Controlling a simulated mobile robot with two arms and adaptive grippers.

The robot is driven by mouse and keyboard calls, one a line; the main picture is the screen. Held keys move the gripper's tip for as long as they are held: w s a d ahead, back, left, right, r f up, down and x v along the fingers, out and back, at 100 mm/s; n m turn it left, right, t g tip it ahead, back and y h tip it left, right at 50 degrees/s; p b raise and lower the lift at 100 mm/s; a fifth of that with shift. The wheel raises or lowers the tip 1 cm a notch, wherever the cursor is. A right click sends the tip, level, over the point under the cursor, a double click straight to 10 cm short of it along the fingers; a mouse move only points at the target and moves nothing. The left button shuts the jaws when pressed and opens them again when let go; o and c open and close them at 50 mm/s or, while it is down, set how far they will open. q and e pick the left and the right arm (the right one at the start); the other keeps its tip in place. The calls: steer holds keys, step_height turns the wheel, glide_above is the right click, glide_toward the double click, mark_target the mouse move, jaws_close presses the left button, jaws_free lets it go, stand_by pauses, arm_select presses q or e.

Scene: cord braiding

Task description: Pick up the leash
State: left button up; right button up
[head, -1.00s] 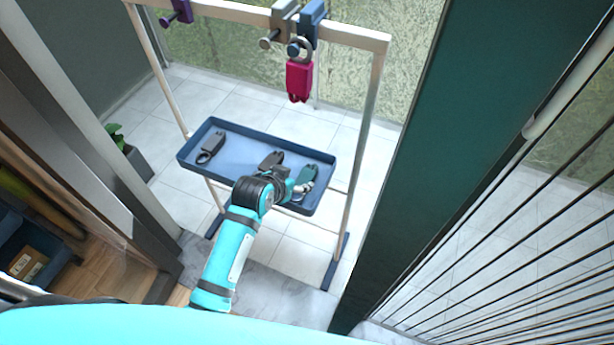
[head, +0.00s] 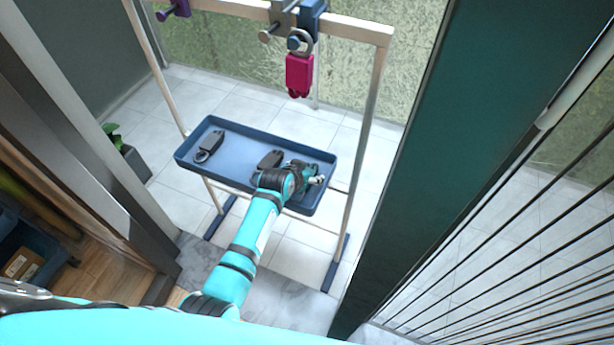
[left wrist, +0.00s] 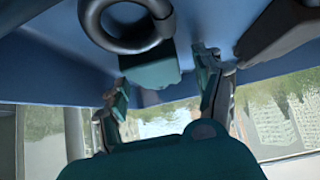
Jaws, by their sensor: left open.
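A teal leash piece (left wrist: 152,66) with a dark ring (left wrist: 128,28) lies on the blue tray (head: 232,134), and shows at the top middle of the left wrist view. In the head view my arm mostly hides it. My left gripper (head: 318,180) is over the right end of the tray. Its two fingers (left wrist: 162,92) are open, with the teal piece's near end about between and just beyond the tips. I cannot tell whether they touch it. My right gripper is not in view.
Two dark grey pieces (head: 208,146) (head: 270,160) also lie in the tray, one close beside my wrist. A pink piece (head: 299,75) hangs by its ring from the pale rack (head: 372,115) above. The tray's raised rim surrounds the pieces. A green wall panel (head: 410,170) stands to the right.

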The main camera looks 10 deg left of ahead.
arm_select(q)
steer(key=shift+r, duration=0.1)
steer(key=c, duration=1.3)
step_height(320, 180, up, 10)
steer(key=shift+p, duration=0.75)
